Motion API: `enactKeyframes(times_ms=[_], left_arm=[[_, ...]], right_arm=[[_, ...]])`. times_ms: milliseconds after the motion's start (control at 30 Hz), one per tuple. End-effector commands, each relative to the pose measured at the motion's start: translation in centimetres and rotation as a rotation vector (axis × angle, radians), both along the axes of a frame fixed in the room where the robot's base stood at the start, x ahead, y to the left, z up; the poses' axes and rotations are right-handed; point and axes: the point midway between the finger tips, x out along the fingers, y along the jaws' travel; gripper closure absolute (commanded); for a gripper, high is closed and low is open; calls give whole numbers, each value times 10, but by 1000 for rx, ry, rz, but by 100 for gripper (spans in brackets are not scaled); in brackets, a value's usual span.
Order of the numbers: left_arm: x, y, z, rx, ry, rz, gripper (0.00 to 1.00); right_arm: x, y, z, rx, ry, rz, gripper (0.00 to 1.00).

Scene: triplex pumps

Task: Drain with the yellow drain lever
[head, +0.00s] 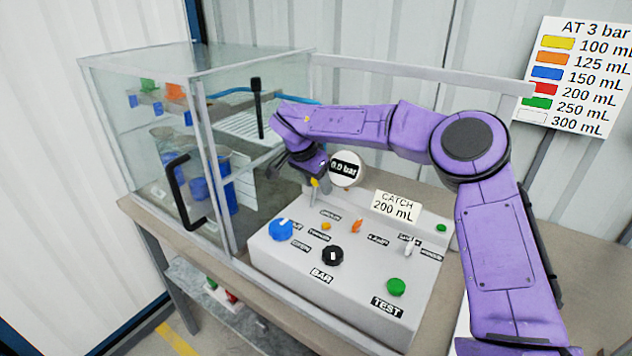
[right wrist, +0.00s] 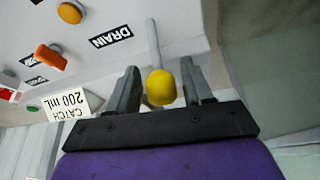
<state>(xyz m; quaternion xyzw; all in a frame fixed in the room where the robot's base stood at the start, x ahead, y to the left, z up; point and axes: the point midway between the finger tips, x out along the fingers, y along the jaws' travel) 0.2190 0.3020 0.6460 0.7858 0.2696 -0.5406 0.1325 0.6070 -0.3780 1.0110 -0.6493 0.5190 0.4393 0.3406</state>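The yellow drain lever (head: 315,183) stands at the back left of the grey control panel, its knob just showing below my right gripper. In the right wrist view its yellow knob (right wrist: 161,88) sits on a thin pale rod (right wrist: 153,40), next to a "DRAIN" label (right wrist: 110,36). My right gripper (right wrist: 161,85) is open, with one finger on each side of the knob and a visible gap to both. In the head view my right gripper (head: 311,172) is seen from behind and partly hides the lever. My left gripper is not in view.
The control panel (head: 290,262) carries a blue knob (head: 281,229), a black knob (head: 333,255) and a green button (head: 396,287). A gauge (head: 345,168) reads 0.0 bar. A "CATCH 200 mL" card (head: 395,206) stands behind. A glass cabinet (head: 150,75) is at left.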

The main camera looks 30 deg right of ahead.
Motion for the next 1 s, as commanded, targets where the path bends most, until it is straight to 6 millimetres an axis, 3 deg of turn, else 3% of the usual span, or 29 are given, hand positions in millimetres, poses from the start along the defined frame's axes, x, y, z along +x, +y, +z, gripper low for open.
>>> enactKeyframes(times_ms=[33,133,533,1000], left_arm=[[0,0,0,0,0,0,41],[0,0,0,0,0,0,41],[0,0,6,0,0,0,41],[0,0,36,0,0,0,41]], right_arm=[[0,0,0,0,0,0,68],[0,0,0,0,0,0,100],[-2,5,3,-54,-20,2,100],[-12,29,7,-378,-152,5,100]])
